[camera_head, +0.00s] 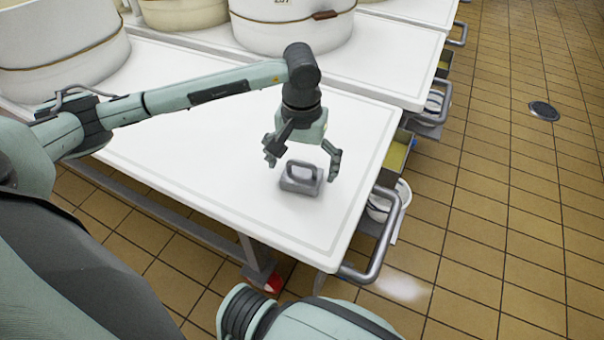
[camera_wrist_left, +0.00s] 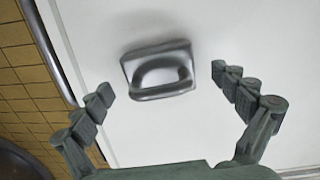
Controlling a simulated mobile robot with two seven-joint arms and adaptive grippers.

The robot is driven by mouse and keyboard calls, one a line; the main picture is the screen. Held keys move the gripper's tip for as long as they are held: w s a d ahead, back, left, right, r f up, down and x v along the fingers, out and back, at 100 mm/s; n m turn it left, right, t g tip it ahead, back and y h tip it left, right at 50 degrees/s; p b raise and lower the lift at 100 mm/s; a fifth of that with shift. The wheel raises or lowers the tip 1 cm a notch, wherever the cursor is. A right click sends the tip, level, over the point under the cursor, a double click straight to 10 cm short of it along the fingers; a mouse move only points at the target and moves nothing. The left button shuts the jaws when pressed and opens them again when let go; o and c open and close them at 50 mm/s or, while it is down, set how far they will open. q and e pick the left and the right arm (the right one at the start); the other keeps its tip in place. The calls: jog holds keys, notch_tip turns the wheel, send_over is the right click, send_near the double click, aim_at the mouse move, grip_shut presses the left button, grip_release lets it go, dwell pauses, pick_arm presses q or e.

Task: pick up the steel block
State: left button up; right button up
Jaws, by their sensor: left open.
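The steel block (camera_head: 300,184) is a grey block with a loop handle on top. It sits on the white table (camera_head: 215,165) near the front right corner. My left gripper (camera_head: 303,168) is open and empty, just above and behind the block, with its fingers pointing down. In the left wrist view the block (camera_wrist_left: 160,70) lies beyond the fingertips and between their lines, with a gap to each finger of the gripper (camera_wrist_left: 165,80). My right gripper is in neither view.
The table around the block is clear. The tiled floor (camera_head: 500,200) at right is open.

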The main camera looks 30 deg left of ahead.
pick_arm(q)
jog(key=shift+f, duration=0.5)
jog(key=c, duration=2)
jog(key=shift+o, duration=0.2)
jog(key=shift+w+r, duration=0.15)
jog(key=shift+r, duration=0.05)
